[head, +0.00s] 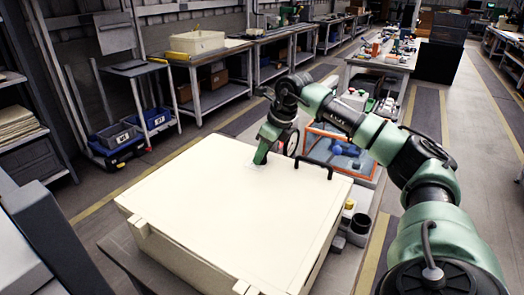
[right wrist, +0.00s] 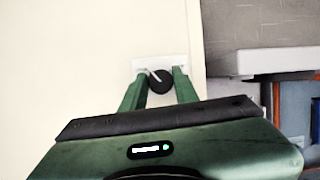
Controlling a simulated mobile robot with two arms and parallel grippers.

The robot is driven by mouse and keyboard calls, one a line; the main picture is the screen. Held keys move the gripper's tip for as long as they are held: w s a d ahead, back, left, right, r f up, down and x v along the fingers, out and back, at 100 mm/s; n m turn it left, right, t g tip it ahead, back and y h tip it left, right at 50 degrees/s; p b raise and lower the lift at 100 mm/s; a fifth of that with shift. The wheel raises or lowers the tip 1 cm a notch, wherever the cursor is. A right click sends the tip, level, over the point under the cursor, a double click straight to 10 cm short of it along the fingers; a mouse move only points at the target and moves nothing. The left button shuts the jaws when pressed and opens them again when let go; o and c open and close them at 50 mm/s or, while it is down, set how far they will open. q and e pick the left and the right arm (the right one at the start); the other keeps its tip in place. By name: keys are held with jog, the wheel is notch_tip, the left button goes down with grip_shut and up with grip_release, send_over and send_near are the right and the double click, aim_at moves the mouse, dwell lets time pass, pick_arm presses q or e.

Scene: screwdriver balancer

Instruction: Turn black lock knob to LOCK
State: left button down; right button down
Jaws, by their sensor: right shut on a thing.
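The black lock knob (right wrist: 162,86) shows in the right wrist view, round, with a pale pointer mark slanting toward the upper left. It sits on a small white plate (right wrist: 160,62) on the cream panel (right wrist: 90,45). My right gripper (right wrist: 159,74) has its green fingers on both sides of the knob and is shut on it. In the head view my right gripper (head: 261,156) reaches down onto the top of the cream cabinet (head: 225,215), and the knob is hidden there. Any lettering on the plate is too small to read. My left gripper is not in view.
A black handle (head: 314,168) stands on the cabinet's far right edge, close to my right gripper. A dark cup (head: 360,224) is beside the cabinet on the right. An orange-framed tray (head: 335,150) lies behind it. The cabinet's front top is clear.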

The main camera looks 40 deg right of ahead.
jog(key=shift+n, duration=0.6)
jog(key=c, duration=1.1)
grip_release()
jog(key=shift+d, duration=0.1)
jog(key=shift+o, duration=0.2)
jog(key=shift+r, duration=0.1)
jog(key=v, duration=0.7)
jog(key=shift+d+r, duration=0.2)
jog(key=shift+r, duration=0.1)
jog(key=shift+s, duration=0.15)
